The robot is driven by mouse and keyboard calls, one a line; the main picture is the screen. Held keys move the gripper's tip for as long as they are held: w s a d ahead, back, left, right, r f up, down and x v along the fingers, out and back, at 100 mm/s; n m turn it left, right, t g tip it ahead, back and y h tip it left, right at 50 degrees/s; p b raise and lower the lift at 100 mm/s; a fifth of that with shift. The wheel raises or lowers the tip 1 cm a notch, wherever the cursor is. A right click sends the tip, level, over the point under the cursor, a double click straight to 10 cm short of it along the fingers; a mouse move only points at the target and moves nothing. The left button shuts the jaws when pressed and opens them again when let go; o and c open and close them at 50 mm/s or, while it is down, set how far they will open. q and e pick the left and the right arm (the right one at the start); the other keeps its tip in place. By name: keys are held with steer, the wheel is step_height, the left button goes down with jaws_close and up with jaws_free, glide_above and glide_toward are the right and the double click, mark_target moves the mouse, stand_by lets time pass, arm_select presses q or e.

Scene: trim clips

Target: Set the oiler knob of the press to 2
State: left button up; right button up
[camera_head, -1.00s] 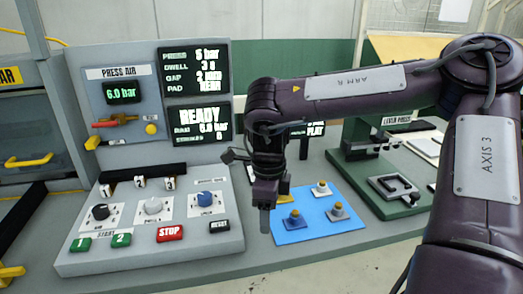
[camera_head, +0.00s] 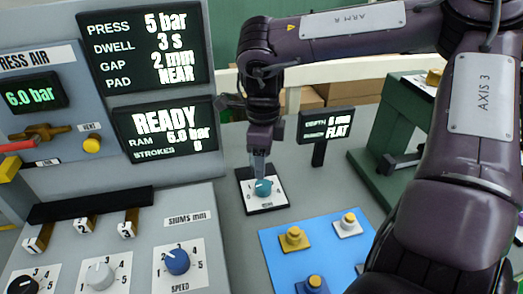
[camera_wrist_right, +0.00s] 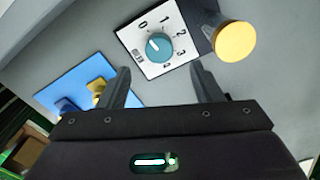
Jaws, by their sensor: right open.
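The oiler knob (camera_head: 263,188) is a small teal knob on a white dial plate, standing on the grey bench behind the blue mat. In the right wrist view the teal knob (camera_wrist_right: 158,46) sits in the middle of a scale from 0 to 4. Its pale pointer mark seems to lean towards 0, but it is small. My right gripper (camera_head: 261,168) points down just over the knob and partly covers the dial. In the wrist view its two fingers (camera_wrist_right: 160,72) are apart with nothing between them. My left gripper is out of view.
A yellow round cap (camera_wrist_right: 235,42) stands beside the dial. The blue mat (camera_head: 275,240) holds several knob-like parts. The press panel (camera_head: 170,140) reads READY. A small sign (camera_head: 326,125) stands behind right. The front control box has a blue speed knob (camera_head: 177,262).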

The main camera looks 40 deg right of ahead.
mark_target(262, 184)
step_height(262, 184, down, 8)
steer(key=shift+r, duration=0.2)
stand_by(0.3)
steer(key=c, duration=1)
